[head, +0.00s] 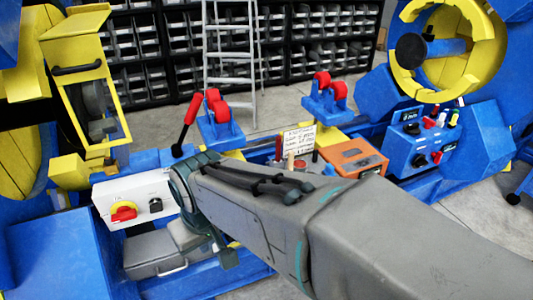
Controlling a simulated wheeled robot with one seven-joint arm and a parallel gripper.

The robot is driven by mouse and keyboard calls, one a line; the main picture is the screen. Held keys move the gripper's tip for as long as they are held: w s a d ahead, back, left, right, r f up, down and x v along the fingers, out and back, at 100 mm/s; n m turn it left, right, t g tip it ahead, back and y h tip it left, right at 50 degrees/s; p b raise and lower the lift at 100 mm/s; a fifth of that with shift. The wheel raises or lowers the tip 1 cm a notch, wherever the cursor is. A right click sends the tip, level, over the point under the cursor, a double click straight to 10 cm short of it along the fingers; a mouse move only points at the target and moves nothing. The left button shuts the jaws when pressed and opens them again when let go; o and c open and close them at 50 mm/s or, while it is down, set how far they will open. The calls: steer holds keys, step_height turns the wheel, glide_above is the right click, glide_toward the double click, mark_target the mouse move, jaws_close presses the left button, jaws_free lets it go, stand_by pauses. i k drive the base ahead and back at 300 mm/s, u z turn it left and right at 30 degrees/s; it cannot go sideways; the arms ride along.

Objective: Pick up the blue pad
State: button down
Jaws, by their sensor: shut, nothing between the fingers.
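My grey arm reaches from the lower right to the left middle of the head view and bends down at its end. The dark end with my gripper (226,257) shows only in part below the arm, over the blue bench beside the grey case. It is shut with nothing held; the fingertips are hard to make out. I cannot single out the blue pad: several blue parts are in view, and my arm hides part of the bench.
A white switch box (165,190) with a red knob and a grey case (155,250) stand close left of my gripper. A ladder (232,60) stands at the back.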

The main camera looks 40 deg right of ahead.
mark_target(329, 169)
steer(key=z, duration=1.9)
steer(key=i, duration=1.25)
steer(key=u, duration=0.7)
